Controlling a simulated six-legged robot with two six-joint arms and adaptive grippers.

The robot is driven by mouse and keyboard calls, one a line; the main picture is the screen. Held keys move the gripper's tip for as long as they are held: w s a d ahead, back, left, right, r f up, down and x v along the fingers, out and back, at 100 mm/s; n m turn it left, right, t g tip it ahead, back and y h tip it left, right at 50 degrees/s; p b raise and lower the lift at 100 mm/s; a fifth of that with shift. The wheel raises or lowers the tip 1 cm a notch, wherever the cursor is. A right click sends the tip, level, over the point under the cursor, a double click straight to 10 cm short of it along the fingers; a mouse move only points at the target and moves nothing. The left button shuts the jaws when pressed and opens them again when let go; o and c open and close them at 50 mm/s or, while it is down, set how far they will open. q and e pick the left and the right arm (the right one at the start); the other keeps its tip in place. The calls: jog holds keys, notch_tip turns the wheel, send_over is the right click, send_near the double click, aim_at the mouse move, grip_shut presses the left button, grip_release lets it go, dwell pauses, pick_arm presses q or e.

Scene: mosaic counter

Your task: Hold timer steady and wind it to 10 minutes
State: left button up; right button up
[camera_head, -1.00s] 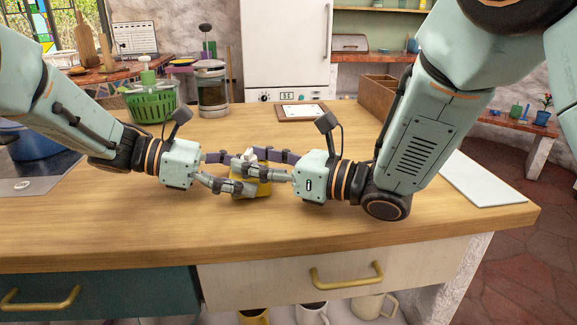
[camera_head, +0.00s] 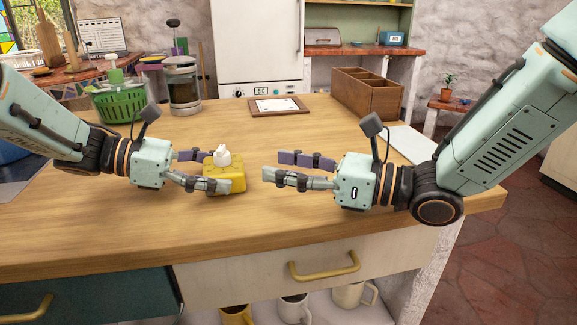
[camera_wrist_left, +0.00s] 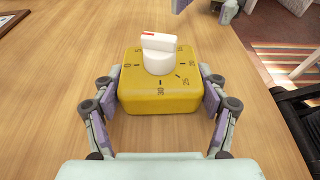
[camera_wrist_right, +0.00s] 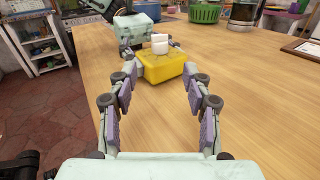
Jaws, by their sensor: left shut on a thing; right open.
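The timer is a yellow block (camera_head: 222,174) with a white knob (camera_head: 222,155) on top, upright on the wooden counter. My left gripper (camera_head: 216,170) is shut on the timer, one finger along each side. In the left wrist view, the timer (camera_wrist_left: 160,101) sits between both finger pads. There the knob (camera_wrist_left: 159,53) has a red mark at its far left end, and numbers ring it; 30 is on the near side. I cannot tell exactly which number the mark faces. My right gripper (camera_head: 266,165) is open and empty, to the right of the timer and apart from it.
A green basket (camera_head: 120,103) and a coffee press (camera_head: 184,88) stand at the back left. A framed card (camera_head: 278,106) and a wooden box (camera_head: 368,95) are at the back. The counter's front edge is close. The wood between the right gripper and the timer is clear.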

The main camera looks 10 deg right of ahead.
jog(key=shift+c, duration=0.3)
jog(key=shift+r, duration=0.2)
jog(key=shift+c, duration=0.8)
jog(key=shift+n+y, duration=0.5)
jog(key=shift+n, duration=0.3)
jog(key=r, duration=0.1)
jog(key=d+r, duration=0.1)
jog(key=w+r, duration=0.1)
jog(key=r, duration=0.1)
jog(key=shift+d+r, duration=0.1)
jog(key=shift+d, duration=0.05)
jog(key=shift+c, duration=1.4)
jog(key=d+r+n+g, duration=0.2)
jog(key=r+n+g, duration=0.1)
jog(key=c, duration=0.5)
jog(key=shift+d+r+n+g, duration=0.1)
jog(key=shift+d+n+g, duration=0.2)
jog(key=shift+g, duration=0.2)
grip_shut()
jog(key=m+g+h, duration=0.1)
jog(key=g+h, duration=0.1)
send_near(223, 150)
jog(key=x, duration=0.5)
jog(key=shift+s+d+f, duration=0.1)
jog(key=shift+s+f, duration=0.1)
jog(key=shift+s, duration=0.05)
jog(key=shift+w+a, duration=0.25)
jog(key=shift+a, duration=0.55)
